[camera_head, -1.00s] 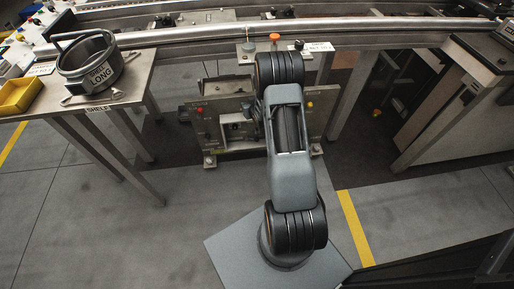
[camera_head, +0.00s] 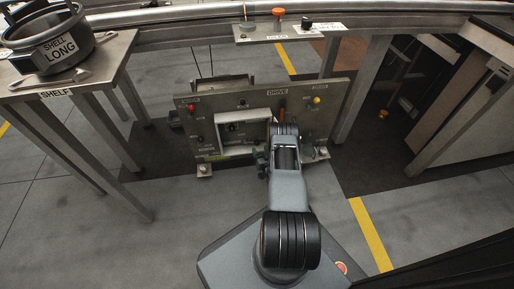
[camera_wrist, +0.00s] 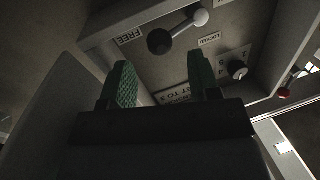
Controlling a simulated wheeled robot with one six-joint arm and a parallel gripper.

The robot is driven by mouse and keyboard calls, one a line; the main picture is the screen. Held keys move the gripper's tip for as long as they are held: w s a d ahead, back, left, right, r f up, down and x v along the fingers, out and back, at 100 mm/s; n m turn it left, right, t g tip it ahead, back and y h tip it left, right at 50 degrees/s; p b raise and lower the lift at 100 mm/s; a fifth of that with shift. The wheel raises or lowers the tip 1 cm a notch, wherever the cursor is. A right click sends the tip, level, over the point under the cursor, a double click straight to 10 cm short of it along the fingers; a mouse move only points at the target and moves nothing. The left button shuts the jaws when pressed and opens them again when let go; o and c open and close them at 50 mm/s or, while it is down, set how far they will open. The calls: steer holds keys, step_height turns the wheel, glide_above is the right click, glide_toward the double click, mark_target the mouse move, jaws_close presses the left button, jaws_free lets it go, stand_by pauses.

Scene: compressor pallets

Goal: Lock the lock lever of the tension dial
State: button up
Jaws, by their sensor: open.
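In the wrist view the lock lever is a short rod with a black ball (camera_wrist: 159,41) at one end and a pale round end (camera_wrist: 200,17). Its black ball lies nearer the FREE label (camera_wrist: 130,37) than the LOCKED label (camera_wrist: 209,39). The tension dial (camera_wrist: 237,69) is a small black knob on a pale plate with numbers. My gripper (camera_wrist: 163,82) is open and empty, its green finger pads apart, below the lever in the picture; contact cannot be told. In the head view my arm reaches to the drive panel (camera_head: 245,103); the lever is too small to make out there.
The dial and lever sit inside a raised rectangular frame (camera_head: 219,135) on the panel. A red knob (camera_wrist: 284,93) is at the right of the wrist view. A shelf (camera_head: 108,72) with a black shell ring (camera_head: 50,38) stands left. A conveyor rail (camera_head: 190,18) runs above; table legs flank the panel.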

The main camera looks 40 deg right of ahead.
mark_target(258, 144)
steer(key=shift+b+x, duration=0.65)
steer(key=shift+x, duration=1.35)
steer(key=shift+c, duration=0.5)
steer(key=c, duration=0.4)
steer(key=shift+d+r, duration=0.1)
steer(key=shift+d, duration=0.05)
jaws_close()
